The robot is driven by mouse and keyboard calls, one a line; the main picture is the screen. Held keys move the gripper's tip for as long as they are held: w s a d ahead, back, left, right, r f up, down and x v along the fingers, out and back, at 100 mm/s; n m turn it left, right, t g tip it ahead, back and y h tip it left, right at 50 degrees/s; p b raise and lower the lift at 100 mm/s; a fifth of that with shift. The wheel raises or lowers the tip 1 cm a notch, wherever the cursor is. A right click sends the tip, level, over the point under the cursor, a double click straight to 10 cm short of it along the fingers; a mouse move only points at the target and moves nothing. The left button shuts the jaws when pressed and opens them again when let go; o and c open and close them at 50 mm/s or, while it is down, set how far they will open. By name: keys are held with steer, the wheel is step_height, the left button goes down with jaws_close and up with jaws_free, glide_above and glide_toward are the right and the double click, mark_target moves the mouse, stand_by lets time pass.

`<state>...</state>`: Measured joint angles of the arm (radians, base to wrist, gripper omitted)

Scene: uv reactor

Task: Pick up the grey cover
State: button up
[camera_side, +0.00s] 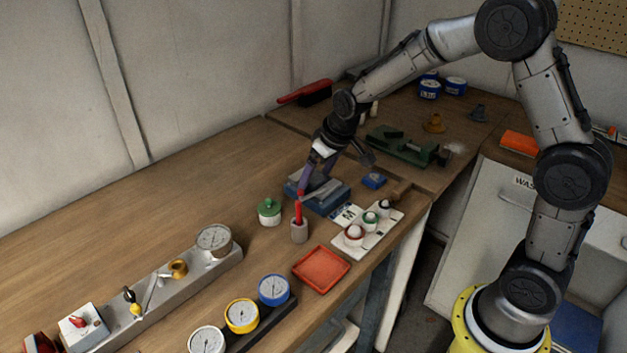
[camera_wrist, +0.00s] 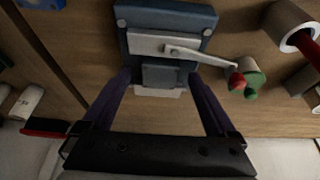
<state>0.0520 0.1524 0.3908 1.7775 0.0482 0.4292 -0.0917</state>
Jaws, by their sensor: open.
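A blue-grey box (camera_side: 330,200) sits on the wooden bench, and it also shows in the wrist view (camera_wrist: 135,18). A light grey plate and a lever (camera_wrist: 200,56) with a red knob lie across its top. A grey block (camera_wrist: 160,76), which looks like the grey cover, is at the box's near side in the wrist view. My gripper (camera_wrist: 160,82) is open, with its purple fingers on either side of this block. In the side view my gripper (camera_side: 304,184) is low over the box. I cannot tell whether the fingers touch the block.
A green-lidded jar (camera_side: 269,212) and a grey holder (camera_side: 299,232) with a red stick stand near the box. A white tray (camera_side: 375,238) with small jars, a red tray (camera_side: 321,269) and a green fixture (camera_side: 402,146) are around it.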

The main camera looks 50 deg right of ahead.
jaws_close()
stand_by(0.5)
